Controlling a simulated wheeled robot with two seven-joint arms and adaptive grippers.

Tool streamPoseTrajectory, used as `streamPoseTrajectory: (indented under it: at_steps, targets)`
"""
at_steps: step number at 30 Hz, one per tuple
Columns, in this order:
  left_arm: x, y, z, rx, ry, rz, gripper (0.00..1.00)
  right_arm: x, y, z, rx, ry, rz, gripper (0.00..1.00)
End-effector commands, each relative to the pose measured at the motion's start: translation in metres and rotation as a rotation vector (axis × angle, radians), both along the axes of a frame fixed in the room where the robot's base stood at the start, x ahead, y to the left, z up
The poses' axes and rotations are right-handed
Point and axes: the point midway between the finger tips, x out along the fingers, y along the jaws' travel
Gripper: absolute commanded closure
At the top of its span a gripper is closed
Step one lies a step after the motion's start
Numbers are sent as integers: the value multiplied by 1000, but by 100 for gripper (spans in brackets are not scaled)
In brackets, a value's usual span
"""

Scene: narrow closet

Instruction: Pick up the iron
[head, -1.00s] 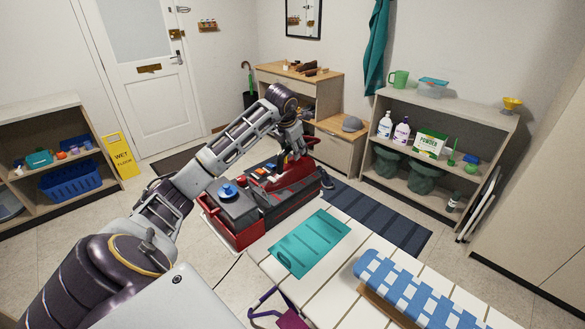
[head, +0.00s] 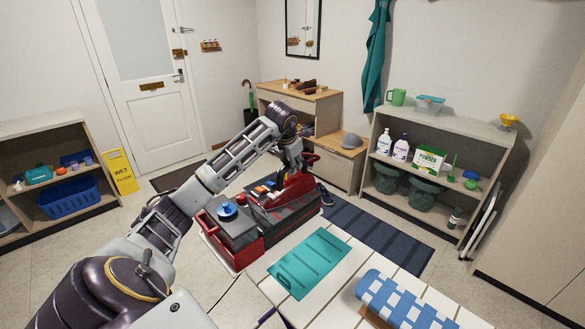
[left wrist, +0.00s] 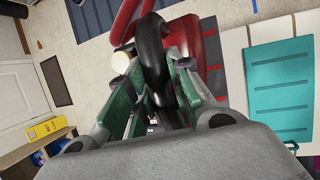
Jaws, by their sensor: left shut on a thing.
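The iron (head: 290,187) shows as a red body at the right part of a red and grey tool cart (head: 238,250), below my left gripper. My left gripper (head: 292,160) points down from above. In the left wrist view its green-padded fingers (left wrist: 152,95) close around a black curved handle (left wrist: 153,50), with the red body behind it. Much of the iron is hidden by the gripper, and I cannot tell whether it touches the cart. My right gripper is out of view.
A white slatted surface (head: 255,283) with a teal mat (head: 309,262) and a blue checked roll (head: 405,300) lies in front right. A shelf (head: 445,119) with bottles stands at the right, a wooden dresser (head: 325,107) behind. A yellow sign (head: 121,170) stands left.

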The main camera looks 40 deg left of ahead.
Motion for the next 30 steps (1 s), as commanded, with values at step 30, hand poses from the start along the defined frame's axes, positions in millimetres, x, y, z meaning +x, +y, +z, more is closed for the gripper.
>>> streamPoseTrajectory:
  at_steps: [30]
  targets:
    - [0, 1, 90, 0, -6, 0, 100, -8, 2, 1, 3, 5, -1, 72]
